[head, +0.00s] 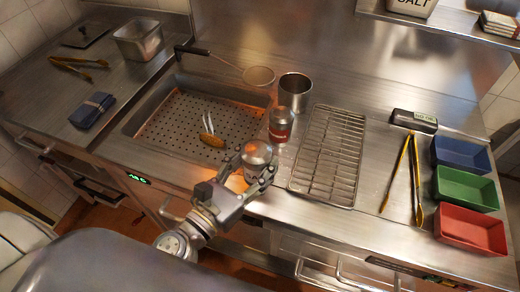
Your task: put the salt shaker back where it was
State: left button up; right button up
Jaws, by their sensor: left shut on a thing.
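My left gripper (256,172) is shut on the salt shaker (258,154), a small silver container with a domed metal top. It is held roughly upright near the front edge of the counter, in front of the grill. The fingers hide part of its sides. Behind it, a second container with a grey top and a red label (281,125) stands on the counter between the grill and the wire rack. My right gripper is not in view.
A metal cup (295,92) stands behind the red-labelled container. A wire rack (328,155), tongs (397,172) and coloured trays (465,188) lie right. A SALT-marked container (411,5) stands on the upper shelf.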

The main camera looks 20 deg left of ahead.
pick_arm(q)
jog(key=w, duration=0.3)
jog(key=w+p, duration=0.1)
jog(key=w, duration=0.1)
jog(key=shift+a+f, duration=0.1)
jog(key=shift+a, duration=0.2)
jog(key=shift+w+f, duration=0.1)
jog(key=shift+w, duration=0.15)
notch_tip(320, 180, down, 4)
jog(key=shift+r+b, duration=0.2)
jog(key=shift+b, duration=0.6)
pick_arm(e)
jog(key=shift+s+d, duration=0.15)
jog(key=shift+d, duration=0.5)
pick_arm(q)
jog(key=shift+f, duration=0.15)
jog(key=o, duration=1.2)
jog(key=shift+s, duration=0.1)
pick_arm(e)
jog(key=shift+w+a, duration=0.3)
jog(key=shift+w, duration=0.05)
